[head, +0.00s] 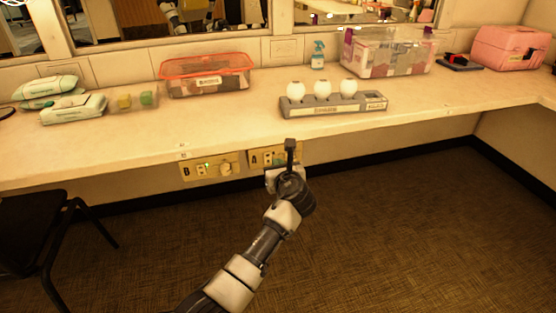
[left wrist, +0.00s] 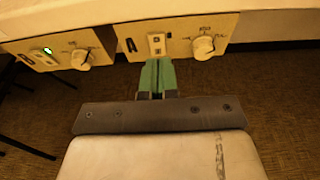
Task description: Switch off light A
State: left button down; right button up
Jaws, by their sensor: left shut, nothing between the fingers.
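Panel A (left wrist: 180,38) is a beige plate on the counter's front edge, with a white rocker switch (left wrist: 157,44) and a round knob (left wrist: 204,47). In the head view, panel A (head: 256,159) is partly hidden behind my left gripper (head: 290,147). My left gripper is shut and empty. In the left wrist view its green fingertips (left wrist: 157,64) are right below the rocker switch in the picture; I cannot tell whether they touch it. No lit green lamp shows on panel A.
Panel B (head: 210,167) is left of panel A and shows a lit green lamp (left wrist: 47,51) and a knob (left wrist: 82,58). A grey holder (head: 335,108) with three white bulbs stands on the counter (head: 200,125). A dark chair (head: 35,225) is at lower left.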

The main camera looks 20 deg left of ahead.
pick_arm(q)
jog(key=r+p+v, duration=0.1)
jog(key=p+v, duration=0.1)
jog(key=v, duration=0.5)
jog(key=shift+a+r, duration=0.15)
